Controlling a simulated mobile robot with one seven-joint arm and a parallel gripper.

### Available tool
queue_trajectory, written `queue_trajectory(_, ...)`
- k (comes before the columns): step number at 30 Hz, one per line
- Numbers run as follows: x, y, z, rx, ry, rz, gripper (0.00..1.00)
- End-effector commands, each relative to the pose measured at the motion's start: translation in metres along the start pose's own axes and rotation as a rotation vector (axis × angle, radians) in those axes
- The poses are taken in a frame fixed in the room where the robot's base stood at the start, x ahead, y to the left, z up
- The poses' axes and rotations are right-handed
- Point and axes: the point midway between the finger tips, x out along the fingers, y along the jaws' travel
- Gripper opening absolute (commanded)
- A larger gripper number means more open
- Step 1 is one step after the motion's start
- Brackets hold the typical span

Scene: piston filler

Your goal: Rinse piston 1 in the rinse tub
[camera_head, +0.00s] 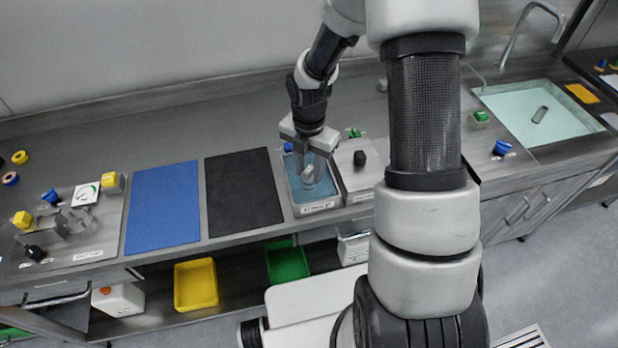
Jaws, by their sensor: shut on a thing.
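The rinse tub (318,207) is a grey-rimmed rectangular tub with bluish liquid and a white label on its front, on the bench just right of the black mat. My gripper (309,172) points down into the tub. It is shut on a small light-grey piece (308,178), which I take to be piston 1. The piece is low inside the tub, at or below the liquid surface; I cannot tell how deep.
A blue mat (162,207) and a black mat (243,192) lie left of the tub. A light tray with a dark knob (359,158) stands close on its right. The filler parts (62,225) are at far left. A sink (545,115) is at right. My arm hides the bench centre-right.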

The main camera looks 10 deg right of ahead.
Motion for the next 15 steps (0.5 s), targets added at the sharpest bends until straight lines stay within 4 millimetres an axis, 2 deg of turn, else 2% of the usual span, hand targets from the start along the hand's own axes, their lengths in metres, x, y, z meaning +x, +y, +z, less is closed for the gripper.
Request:
queue_trajectory(5, -0.004, 0.0, 0.0, 0.0, -0.002, 0.002, 0.0)
queue_trajectory(15, -0.028, -0.001, 0.0, 0.0, -0.002, 0.001, 0.0)
